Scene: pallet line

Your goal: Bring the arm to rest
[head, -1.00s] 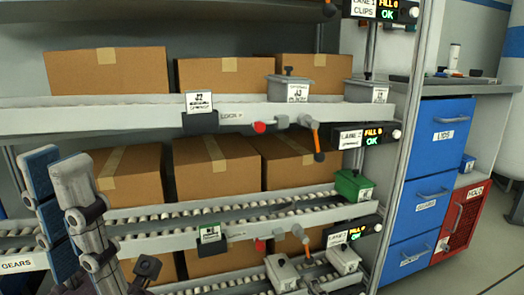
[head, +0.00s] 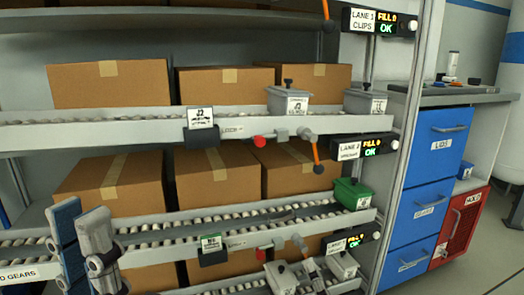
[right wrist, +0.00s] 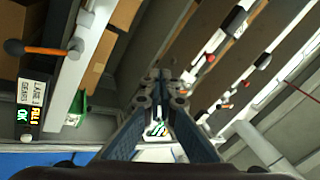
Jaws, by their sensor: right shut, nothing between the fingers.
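In the head view my left gripper (head: 82,212) is at the lower left, in front of the lower roller shelf. Its fingers, one blue and one light grey, point up with a gap between them and nothing in it. The rest of that arm is cut off by the frame's lower edge. My right gripper (right wrist: 158,85) shows in the right wrist view, its long blue-sided fingers meeting at the tips with nothing held.
A rack holds cardboard boxes (head: 110,84) on its shelves. A grey bin (head: 290,104) and a green bin (head: 352,194) stand near its right end. Levers with orange handles (head: 314,150) stick out in front. Blue drawers (head: 436,143) and a red cabinet (head: 463,228) stand right.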

